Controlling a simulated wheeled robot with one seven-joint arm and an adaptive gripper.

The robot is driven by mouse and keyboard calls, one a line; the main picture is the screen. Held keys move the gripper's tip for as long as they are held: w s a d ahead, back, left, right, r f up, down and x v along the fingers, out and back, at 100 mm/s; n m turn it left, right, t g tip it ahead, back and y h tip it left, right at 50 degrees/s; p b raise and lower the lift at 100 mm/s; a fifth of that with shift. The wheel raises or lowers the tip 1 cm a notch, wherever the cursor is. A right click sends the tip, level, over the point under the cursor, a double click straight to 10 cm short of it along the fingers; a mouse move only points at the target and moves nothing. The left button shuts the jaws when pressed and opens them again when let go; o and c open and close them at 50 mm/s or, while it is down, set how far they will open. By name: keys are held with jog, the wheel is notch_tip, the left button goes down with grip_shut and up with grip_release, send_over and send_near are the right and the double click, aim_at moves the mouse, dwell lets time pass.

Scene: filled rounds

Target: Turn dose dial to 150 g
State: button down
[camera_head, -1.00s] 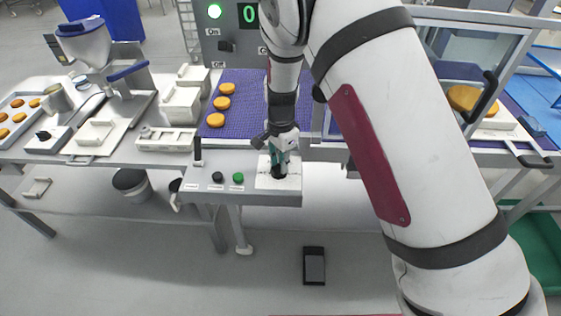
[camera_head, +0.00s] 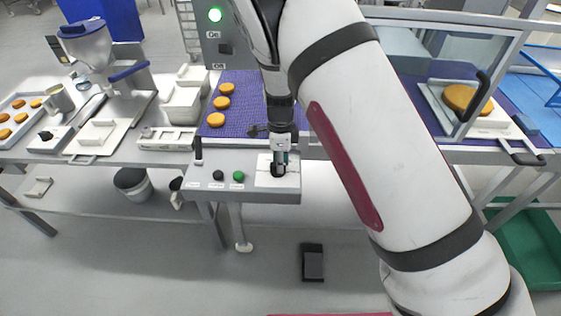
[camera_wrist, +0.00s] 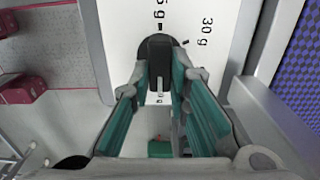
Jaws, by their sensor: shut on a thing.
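The dose dial (camera_wrist: 160,48) is a black knob with a raised grip bar on a white scale plate (camera_wrist: 213,22). No 150 g mark can be read in full. My gripper (camera_wrist: 160,75) has its teal-padded fingers closed on both sides of the knob's bar. In the head view my gripper (camera_head: 278,168) points down onto the white plate (camera_head: 264,182) at the panel's right end and mostly hides the dial.
A green button (camera_head: 238,176) and a black knob (camera_head: 218,175) sit left of the plate on the grey panel. A black lever (camera_head: 198,150) stands at its left end. Orange patties (camera_head: 216,120) lie on the purple belt (camera_head: 240,88) behind. A black pedal (camera_head: 313,263) is on the floor.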

dwell(0.5)
jog(key=c, duration=1.5)
grip_release()
notch_tip(320, 180, up, 12)
jog(key=shift+r, duration=0.1)
